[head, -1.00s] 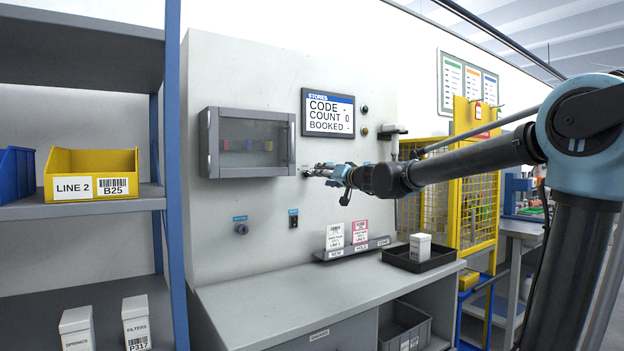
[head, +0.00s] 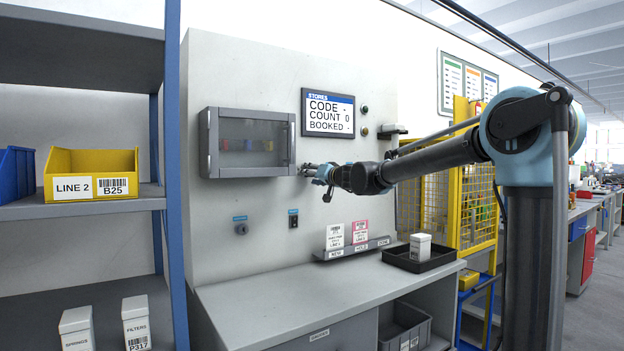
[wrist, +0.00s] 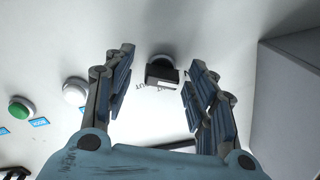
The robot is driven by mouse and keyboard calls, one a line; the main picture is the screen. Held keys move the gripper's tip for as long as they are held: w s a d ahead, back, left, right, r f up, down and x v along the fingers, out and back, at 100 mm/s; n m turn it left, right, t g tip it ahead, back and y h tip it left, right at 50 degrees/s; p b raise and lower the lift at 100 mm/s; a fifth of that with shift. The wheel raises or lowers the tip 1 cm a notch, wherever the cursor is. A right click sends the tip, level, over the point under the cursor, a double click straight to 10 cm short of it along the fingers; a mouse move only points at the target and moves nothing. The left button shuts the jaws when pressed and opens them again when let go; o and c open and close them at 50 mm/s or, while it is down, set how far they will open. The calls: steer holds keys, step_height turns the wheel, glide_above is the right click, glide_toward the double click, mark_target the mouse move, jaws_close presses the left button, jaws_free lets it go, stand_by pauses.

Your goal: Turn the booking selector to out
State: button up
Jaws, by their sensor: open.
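The booking selector (wrist: 162,73) is a dark knob on a round pale base on the panel in the wrist view. Small printed lettering sits beside it; it looks upside down and part is hard to read. My gripper (wrist: 155,78) is open, its two dark fingers apart on either side of the selector, with visible gaps. In the head view my gripper (head: 309,169) is at the panel just right of the clear-fronted box and hides the selector. The screen (head: 328,112) above reads CODE -, COUNT 0, BOOKED -.
A green button (wrist: 19,107) and a white button (wrist: 75,93) are left of the selector in the wrist view. The clear-fronted box (head: 203,145) sticks out beside my gripper. Below are a card rack (head: 355,252), a black tray (head: 421,263) and the grey counter (head: 290,300).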

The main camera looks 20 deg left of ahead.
steer(key=c, duration=1.1)
steer(key=shift+o, duration=0.2)
steer(key=shift+m, duration=0.3)
steer(key=m, duration=2.3)
steer(key=shift+w+m, duration=0.1)
steer(key=shift+m, duration=0.2)
